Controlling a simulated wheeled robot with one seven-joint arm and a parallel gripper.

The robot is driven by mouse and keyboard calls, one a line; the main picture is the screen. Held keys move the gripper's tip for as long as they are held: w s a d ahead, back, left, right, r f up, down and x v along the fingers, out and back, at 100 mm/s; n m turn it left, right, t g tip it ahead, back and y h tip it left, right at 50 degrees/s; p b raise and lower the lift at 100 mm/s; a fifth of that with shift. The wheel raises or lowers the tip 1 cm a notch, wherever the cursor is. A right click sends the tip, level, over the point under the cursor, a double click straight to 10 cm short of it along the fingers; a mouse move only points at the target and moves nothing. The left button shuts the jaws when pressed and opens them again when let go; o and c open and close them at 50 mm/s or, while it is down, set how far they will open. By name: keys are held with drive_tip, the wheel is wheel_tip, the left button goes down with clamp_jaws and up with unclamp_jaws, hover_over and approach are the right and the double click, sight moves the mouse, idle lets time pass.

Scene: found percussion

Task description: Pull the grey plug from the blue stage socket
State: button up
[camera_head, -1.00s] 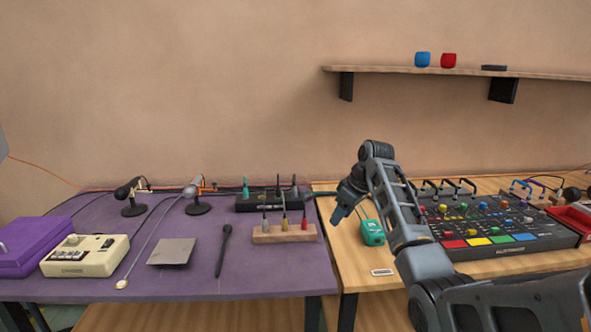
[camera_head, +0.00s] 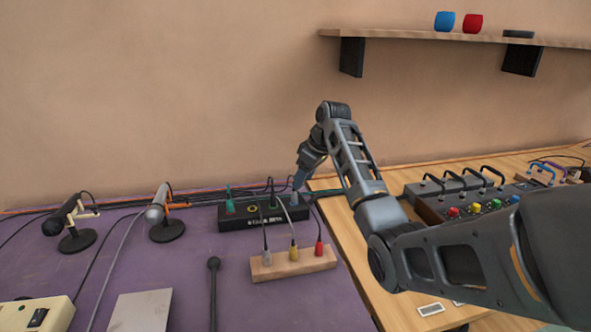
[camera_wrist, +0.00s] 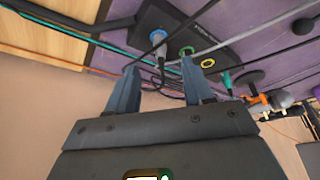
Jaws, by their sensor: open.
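A black stage box (camera_head: 238,218) lies at the back of the purple table. In the wrist view, the grey plug (camera_wrist: 160,50) sits in the blue-ringed socket (camera_wrist: 157,36), with a dark cable trailing from it. My gripper (camera_wrist: 160,66) is open, with one finger on either side of the plug's line and the plug just beyond or between the tips. I see no contact. In the head view, my gripper (camera_head: 299,182) is at the box's right end and covers part of the grey plug (camera_head: 293,199).
A green-ringed socket (camera_wrist: 186,50) is close to my right finger. Beyond it are a yellow-ringed socket (camera_wrist: 208,63) and a green plug (camera_wrist: 226,80). A wooden block (camera_head: 292,264) with several plugs stands in front. Cables run along the wall. Two microphones (camera_head: 70,224) (camera_head: 163,217) stand left.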

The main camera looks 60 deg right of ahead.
sight(295, 191)
drive_tip(key=shift+x, duration=3.85)
drive_tip(key=shift+c, duration=0.2)
clamp_jaws()
drive_tip(key=shift+r+p, duration=0.15)
drive_tip(key=shift+p, duration=0.15)
drive_tip(key=shift+r+p, duration=0.45)
drive_tip(key=shift+r, duration=0.05)
drive_tip(key=shift+r+p, duration=0.45)
drive_tip(key=shift+r, duration=0.05)
drive_tip(key=shift+r+p, duration=1.45)
drive_tip(key=shift+r, duration=0.05)
